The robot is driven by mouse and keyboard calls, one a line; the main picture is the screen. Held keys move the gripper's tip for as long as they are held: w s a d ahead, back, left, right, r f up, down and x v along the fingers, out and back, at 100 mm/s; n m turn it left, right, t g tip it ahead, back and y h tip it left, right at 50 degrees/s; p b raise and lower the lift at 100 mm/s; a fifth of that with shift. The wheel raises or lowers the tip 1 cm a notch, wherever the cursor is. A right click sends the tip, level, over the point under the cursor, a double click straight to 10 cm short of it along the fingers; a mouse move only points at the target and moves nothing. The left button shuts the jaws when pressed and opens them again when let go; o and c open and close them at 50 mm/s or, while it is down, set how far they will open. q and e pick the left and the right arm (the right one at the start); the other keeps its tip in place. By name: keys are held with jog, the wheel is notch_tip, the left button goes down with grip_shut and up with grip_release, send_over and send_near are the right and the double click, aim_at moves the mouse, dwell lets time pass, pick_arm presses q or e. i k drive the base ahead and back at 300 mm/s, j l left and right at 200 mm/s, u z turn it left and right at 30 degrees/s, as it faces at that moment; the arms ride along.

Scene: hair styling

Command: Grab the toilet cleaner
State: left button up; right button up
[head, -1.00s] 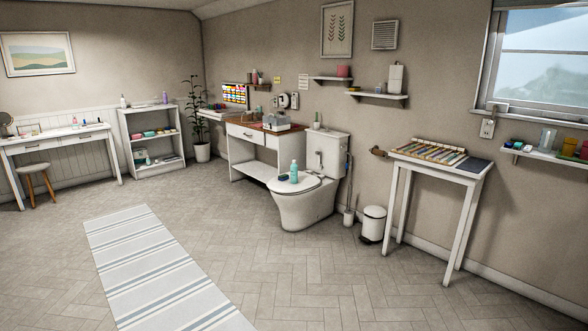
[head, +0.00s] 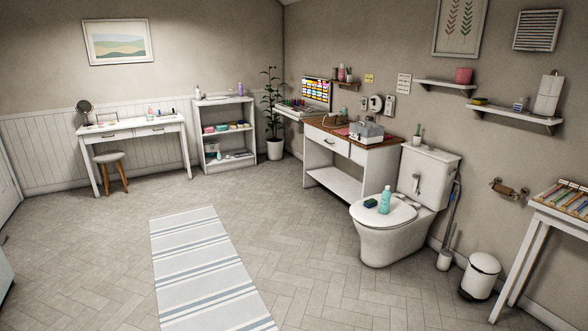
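A teal bottle (head: 385,199), which looks like the toilet cleaner, stands upright on the closed lid of the white toilet (head: 392,238). A small dark blue and green block, like a sponge (head: 371,203), lies just left of the bottle on the lid. A toilet brush (head: 446,250) stands on the floor to the right of the toilet. Neither of my grippers shows in the head view. The bottle stands free with nothing touching it that I can see.
A small white bin (head: 481,275) and a white side table (head: 545,225) stand right of the toilet. A white desk (head: 335,180) stands behind it to the left. A striped rug (head: 205,262) lies on open floor in front.

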aim_at(387, 194)
jog(key=i, duration=0.75)
jog(key=i+z, duration=0.15)
jog(key=i, duration=0.55)
jog(key=i+j, duration=0.2)
jog(key=i, duration=0.55)
jog(key=l+z, duration=0.05)
